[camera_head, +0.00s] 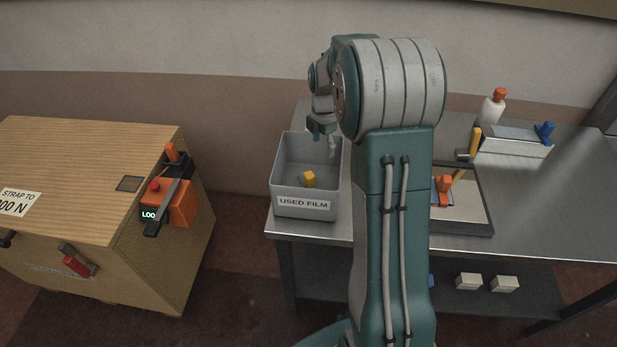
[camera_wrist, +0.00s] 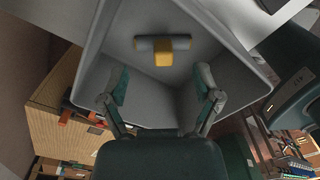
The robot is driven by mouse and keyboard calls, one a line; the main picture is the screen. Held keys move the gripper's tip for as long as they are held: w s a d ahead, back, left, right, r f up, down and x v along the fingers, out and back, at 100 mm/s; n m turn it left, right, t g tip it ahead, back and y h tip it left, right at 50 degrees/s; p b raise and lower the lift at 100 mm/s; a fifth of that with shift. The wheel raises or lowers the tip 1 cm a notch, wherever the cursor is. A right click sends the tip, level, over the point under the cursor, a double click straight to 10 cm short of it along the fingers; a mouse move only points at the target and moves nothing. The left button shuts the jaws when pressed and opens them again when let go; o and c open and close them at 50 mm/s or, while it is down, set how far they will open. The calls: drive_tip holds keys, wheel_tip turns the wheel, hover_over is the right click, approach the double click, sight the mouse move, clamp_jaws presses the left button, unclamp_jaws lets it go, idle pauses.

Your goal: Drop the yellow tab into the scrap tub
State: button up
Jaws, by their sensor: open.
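The yellow tab (camera_head: 308,179) lies inside the grey scrap tub (camera_head: 303,207), which is labelled "USED FILM". In the wrist view the yellow tab (camera_wrist: 164,51) sits against a grey roll-like piece (camera_wrist: 144,44) inside the tub (camera_wrist: 207,20). My gripper (camera_head: 322,140) is above the far part of the tub, partly hidden by my arm. In the wrist view my gripper (camera_wrist: 160,90) has its two fingers spread wide with nothing between them. The tab is beyond the fingertips and apart from them.
The tub stands at the left end of a steel table (camera_head: 575,200). A tray (camera_head: 465,215) with orange and yellow parts, a white bottle (camera_head: 491,108) and a box with a blue item (camera_head: 545,131) are right. A wooden crate (camera_head: 90,170) with an orange strapping tool (camera_head: 180,205) stands left.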

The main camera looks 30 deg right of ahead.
wheel_tip(320, 180, up, 12)
idle(0.4)
drive_tip(key=shift+w+f, duration=0.1)
drive_tip(key=s+a+r+m+t, duration=0.3)
drive_tip(key=s+a+r+m, duration=0.4)
drive_tip(key=s+a+m, duration=0.35)
drive_tip(key=s+a+f+m+t, duration=0.1)
drive_tip(key=s+a+m, duration=0.2)
drive_tip(key=s, duration=0.4)
drive_tip(key=s+a+f+m+t, duration=0.1)
drive_tip(key=s+a+m, duration=0.3)
drive_tip(key=s, duration=0.4)
drive_tip(key=shift+s+f+m+t, duration=0.2)
drive_tip(key=shift+f+m+t, duration=0.1)
drive_tip(key=shift+f+m, duration=0.35)
idle(0.7)
